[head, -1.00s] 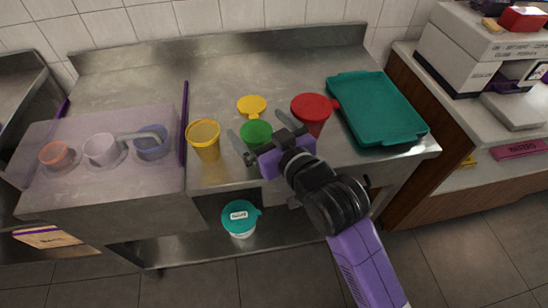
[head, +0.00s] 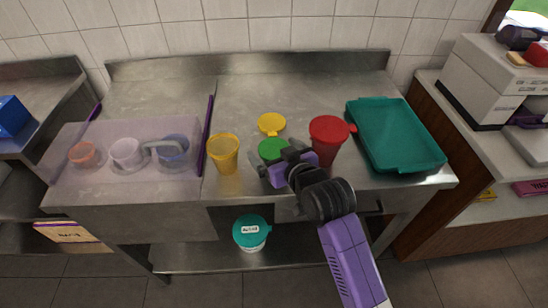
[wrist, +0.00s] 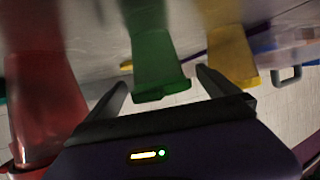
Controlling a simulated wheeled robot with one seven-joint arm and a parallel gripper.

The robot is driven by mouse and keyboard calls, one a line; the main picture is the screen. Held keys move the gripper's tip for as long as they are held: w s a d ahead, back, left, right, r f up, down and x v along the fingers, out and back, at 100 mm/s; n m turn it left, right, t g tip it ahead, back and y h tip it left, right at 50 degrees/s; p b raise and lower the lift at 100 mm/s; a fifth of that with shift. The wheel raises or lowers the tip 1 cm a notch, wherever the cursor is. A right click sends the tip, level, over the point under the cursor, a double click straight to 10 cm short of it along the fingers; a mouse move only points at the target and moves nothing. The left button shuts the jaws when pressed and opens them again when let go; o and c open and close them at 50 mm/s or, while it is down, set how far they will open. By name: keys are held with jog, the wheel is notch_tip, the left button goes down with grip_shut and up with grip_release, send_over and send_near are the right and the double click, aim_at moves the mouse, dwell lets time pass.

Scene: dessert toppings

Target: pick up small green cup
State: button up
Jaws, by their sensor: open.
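The small green cup (head: 272,150) stands on the steel counter between the yellow cup (head: 223,153) and the red cup (head: 330,140). My gripper (head: 270,160) is at its near side, with the jaws spread and a finger toward each side of it. In the wrist view, the green cup (wrist: 157,55) shows between the two fingertips of my open gripper (wrist: 160,82), with visible room on both sides. The red cup (wrist: 40,105) is at the left there and the yellow cup (wrist: 232,55) at the right. The gripper partly hides the green cup in the head view.
A small yellow item (head: 271,123) sits behind the green cup. A teal tray (head: 395,135) lies at the right. A teal-lidded tub (head: 250,231) is on the lower shelf.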

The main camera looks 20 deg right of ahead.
jog(key=shift+w, duration=0.1)
jog(key=c, duration=1.4)
